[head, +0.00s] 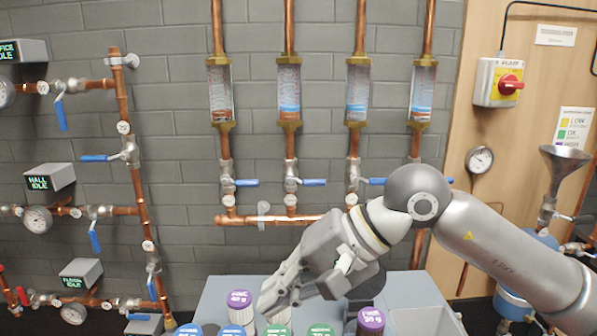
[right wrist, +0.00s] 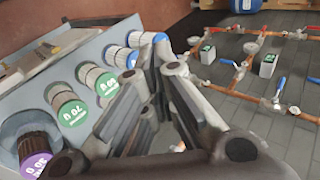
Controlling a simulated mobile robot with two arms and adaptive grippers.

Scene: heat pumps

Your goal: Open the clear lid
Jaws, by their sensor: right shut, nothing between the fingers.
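I cannot make out the clear lid as a separate piece in either view. A grey cabinet (head: 218,290) at the bottom of the head view holds several round canisters; its grey panel also shows at the left of the right wrist view (right wrist: 18,103). Among them are a purple-capped canister (head: 239,299) left of my right gripper (head: 272,302) and another purple-capped canister (head: 370,320) to its right. My right gripper is shut and empty, low over the canisters. Its fingers come together in the right wrist view (right wrist: 155,62). Whether they touch anything is unclear. My left gripper is out of view.
Copper pipes with blue-handled valves (head: 291,183) and sight glasses (head: 289,90) line the grey brick wall behind. A red rotary switch (head: 510,84) is on the wooden panel at right. A metal funnel (head: 562,162) stands at far right.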

